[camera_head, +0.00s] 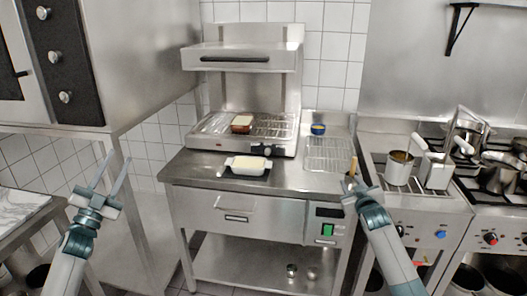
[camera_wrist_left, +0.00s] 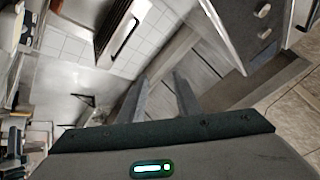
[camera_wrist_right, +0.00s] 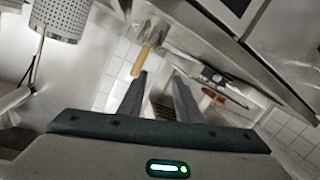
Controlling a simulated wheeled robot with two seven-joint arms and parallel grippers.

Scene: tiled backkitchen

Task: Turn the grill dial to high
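The grill (camera_head: 245,130) is a steel unit with a raised hood, standing on the steel counter at the centre of the head view. A small dark dial (camera_head: 267,151) sits on the right of its front face, with a red light on the left. The dial's markings are too small to read. My left gripper (camera_head: 116,162) is open and empty, left of the counter and well away from the dial. My right gripper (camera_head: 355,176) is in front of the counter's right side, also away from the dial. The right wrist view shows its fingers apart with nothing between them.
A white dish (camera_head: 247,166) with yellowish food stands on the counter before the grill. Another piece of food (camera_head: 241,123) lies on the grill. A wire rack (camera_head: 328,154) and blue bowl (camera_head: 318,129) are to the right.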

